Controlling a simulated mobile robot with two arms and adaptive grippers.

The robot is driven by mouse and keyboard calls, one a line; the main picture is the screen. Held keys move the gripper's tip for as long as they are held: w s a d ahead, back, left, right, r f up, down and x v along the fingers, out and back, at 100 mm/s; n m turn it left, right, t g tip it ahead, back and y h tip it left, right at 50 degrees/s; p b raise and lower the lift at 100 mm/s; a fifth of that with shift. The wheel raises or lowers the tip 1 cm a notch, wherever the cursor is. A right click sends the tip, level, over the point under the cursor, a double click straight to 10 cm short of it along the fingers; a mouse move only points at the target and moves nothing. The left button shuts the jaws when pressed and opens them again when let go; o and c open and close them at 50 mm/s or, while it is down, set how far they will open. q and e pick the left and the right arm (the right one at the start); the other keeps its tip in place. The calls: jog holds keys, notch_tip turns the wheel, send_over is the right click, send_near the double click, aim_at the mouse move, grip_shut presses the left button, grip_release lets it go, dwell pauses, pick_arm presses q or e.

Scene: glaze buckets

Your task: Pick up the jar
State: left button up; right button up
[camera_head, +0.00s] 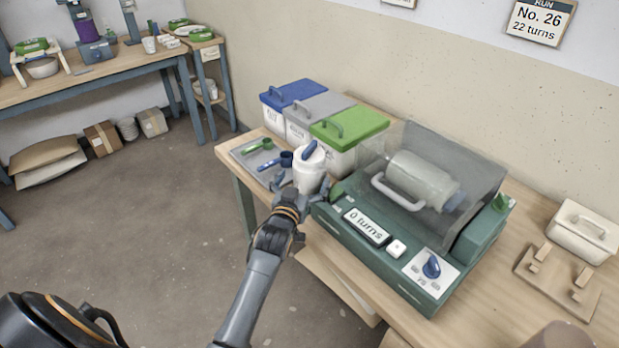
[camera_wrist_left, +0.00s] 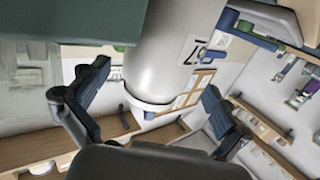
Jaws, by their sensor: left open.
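A white jar (camera_head: 308,172) with a blue bar across its top stands upright at the table's front edge, between the lidded bins and the green machine. It shows large in the left wrist view (camera_wrist_left: 165,65), with a dark marking on a pale label. My left gripper (camera_head: 298,187) is at the near side of the jar, open. In the left wrist view its two fingers (camera_wrist_left: 150,105) stand apart on either side of the jar, with visible gaps. The gripper hides part of the jar's lower body in the head view. My right gripper is not in view.
A green machine (camera_head: 380,262) with a clear cover, a cylinder inside and a "0 turns" display stands close right. Blue, grey and green-lidded bins (camera_head: 345,155) stand behind the jar. A grey tray (camera_head: 240,150) with scoops lies left. A wooden rack (camera_head: 556,283) lies far right.

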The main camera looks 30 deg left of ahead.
aim_at(310, 146)
pick_arm(q)
jog(key=x, duration=0.4)
jog(key=shift+w, duration=0.4)
jog(key=shift+r, duration=0.1)
jog(key=shift+d, duration=0.1)
jog(key=c, duration=1.3)
jog(key=shift+r, duration=0.2)
jog(key=shift+c, duration=0.6)
notch_tip(310, 146, up, 9)
jog(key=shift+f, duration=0.2)
jog(key=shift+r+p, duration=0.35)
jog(key=shift+r, duration=0.35)
jog(key=shift+r+p, duration=0.4)
jog(key=shift+r, duration=0.2)
jog(key=shift+r+p, duration=2.4)
jog(key=shift+r, duration=0.05)
